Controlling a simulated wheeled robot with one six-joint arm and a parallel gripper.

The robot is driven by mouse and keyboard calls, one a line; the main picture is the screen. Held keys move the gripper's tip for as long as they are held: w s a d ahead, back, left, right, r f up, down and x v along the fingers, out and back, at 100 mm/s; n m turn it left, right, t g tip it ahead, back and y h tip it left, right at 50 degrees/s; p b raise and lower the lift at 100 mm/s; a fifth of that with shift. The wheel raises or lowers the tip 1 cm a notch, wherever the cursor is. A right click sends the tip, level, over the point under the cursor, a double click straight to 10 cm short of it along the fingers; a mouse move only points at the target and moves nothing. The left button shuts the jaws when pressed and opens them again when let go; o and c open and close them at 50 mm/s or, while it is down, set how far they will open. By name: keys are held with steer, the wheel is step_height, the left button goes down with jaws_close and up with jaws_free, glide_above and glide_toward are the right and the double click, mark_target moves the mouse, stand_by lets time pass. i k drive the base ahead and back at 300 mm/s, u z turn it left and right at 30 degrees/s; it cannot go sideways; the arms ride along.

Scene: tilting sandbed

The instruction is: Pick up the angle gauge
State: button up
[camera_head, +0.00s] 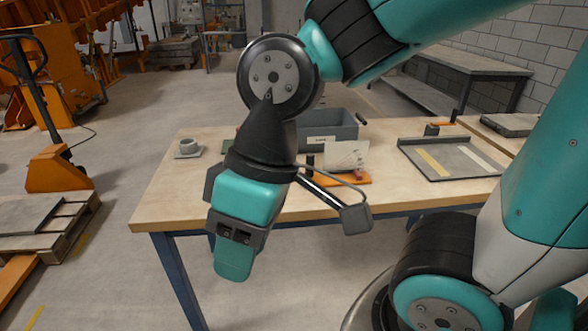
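No object here can be identified for certain as the angle gauge. A pale upright plate with faint markings (346,156) stands at an orange base (356,180) on the wooden table (165,205). It may be the gauge, but its details are too small to tell. My gripper (233,265) hangs in front of the table's near edge, left of the plate and nearer the camera. It points down and appears apart from everything. The gap between its fingers does not show. My wrist hides part of the tabletop.
A grey bin (345,131) with a label stands behind the plate. A shallow grey tray (408,160) with yellow and white strips lies to the right. A small grey round piece on a flat base (187,149) sits at the left. The table's front-left area is bare.

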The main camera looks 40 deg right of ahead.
mark_target(344, 156)
steer(key=z, duration=0.05)
steer(key=i, duration=1.15)
steer(key=z, duration=0.65)
